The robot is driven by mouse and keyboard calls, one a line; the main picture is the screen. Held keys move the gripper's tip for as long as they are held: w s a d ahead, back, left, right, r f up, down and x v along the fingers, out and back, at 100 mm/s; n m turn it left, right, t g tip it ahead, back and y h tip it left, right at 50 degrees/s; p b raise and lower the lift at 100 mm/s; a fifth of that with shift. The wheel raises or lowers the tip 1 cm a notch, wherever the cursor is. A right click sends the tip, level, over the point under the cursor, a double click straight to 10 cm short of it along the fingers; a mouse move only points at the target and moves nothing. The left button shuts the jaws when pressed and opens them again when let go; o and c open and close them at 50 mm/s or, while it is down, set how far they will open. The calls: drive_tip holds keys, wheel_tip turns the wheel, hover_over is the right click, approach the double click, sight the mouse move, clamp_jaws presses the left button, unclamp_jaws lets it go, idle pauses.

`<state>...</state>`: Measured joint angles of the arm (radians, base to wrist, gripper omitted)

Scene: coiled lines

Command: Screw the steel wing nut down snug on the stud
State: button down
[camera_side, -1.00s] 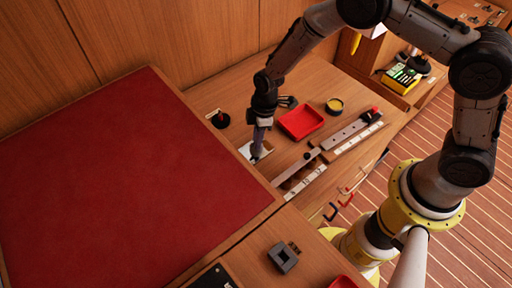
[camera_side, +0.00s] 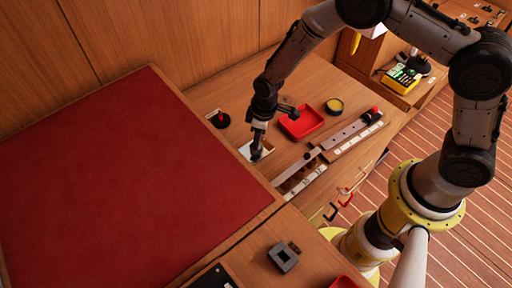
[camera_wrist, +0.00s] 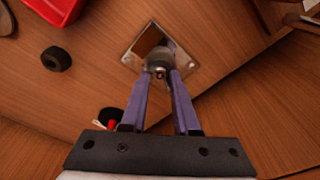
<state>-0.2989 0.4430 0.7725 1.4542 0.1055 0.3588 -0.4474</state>
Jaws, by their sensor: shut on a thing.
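My gripper (camera_side: 256,157) points down over a small pale metal plate (camera_side: 267,148) on the wooden bench. In the wrist view my gripper (camera_wrist: 160,78) has its two purple fingers closed on the sides of a grey rounded metal piece, the wing nut (camera_wrist: 157,58). The nut sits over the shiny square plate (camera_wrist: 133,60), which has screws at its corners. The stud is hidden under the nut and fingers, so I cannot tell how far down the nut sits.
A red tray (camera_side: 302,123) lies right of my gripper, with a round yellow-topped tin (camera_side: 334,105) beyond it. A black disc with a red knob (camera_side: 220,119) stands to the left. Long metal and white strips (camera_side: 350,133) lie to the right. A red mat (camera_side: 120,180) fills the left.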

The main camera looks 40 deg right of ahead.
drive_tip(key=shift+c, duration=1.3)
unclamp_jaws()
drive_tip(key=shift+m, duration=0.3)
drive_tip(key=shift+r, duration=2.5)
drive_tip(key=shift+r, duration=0.1)
